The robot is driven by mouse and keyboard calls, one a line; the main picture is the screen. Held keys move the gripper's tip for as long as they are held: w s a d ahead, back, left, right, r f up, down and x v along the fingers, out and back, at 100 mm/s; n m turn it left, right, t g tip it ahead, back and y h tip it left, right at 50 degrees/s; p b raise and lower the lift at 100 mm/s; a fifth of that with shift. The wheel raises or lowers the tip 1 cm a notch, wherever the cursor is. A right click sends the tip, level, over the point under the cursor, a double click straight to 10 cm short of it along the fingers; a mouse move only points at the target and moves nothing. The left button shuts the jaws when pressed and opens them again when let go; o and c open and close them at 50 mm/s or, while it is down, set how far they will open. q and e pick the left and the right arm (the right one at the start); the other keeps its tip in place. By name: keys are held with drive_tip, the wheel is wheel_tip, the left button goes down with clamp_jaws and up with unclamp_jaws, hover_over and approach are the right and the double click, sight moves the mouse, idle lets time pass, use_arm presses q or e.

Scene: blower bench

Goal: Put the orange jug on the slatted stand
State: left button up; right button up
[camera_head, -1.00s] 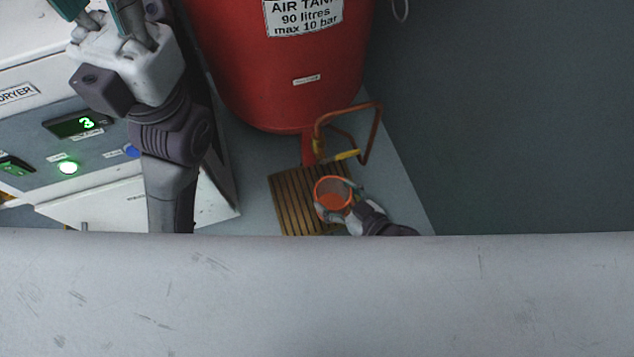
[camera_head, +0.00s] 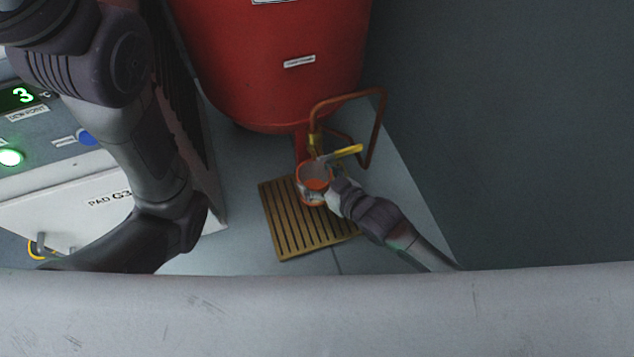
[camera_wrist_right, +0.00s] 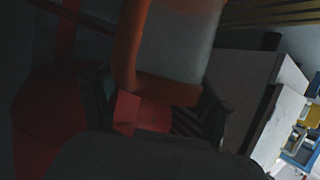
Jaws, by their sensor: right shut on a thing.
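The slatted stand (camera_head: 300,232) is a wooden grid on the grey floor. The jug overlaps the stand's far edge in the picture; I cannot tell how high it is above it. In the right wrist view the jug (camera_wrist_right: 180,45) is between the fingers of my gripper (camera_wrist_right: 165,112), and slats (camera_wrist_right: 275,12) show at the top right. My left gripper is outside the view; only its arm shows.
A red air tank (camera_head: 270,80) stands just behind the stand. A copper pipe (camera_head: 376,125) and a yellow-handled valve (camera_head: 347,151) are close behind the jug. The white dryer cabinet (camera_head: 70,205) is at the left. Bare floor lies left of the stand.

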drive_tip(key=shift+f, duration=0.4)
drive_tip(key=shift+r, duration=0.15)
drive_tip(key=o, duration=1.5)
drive_tip(key=shift+f, duration=0.2)
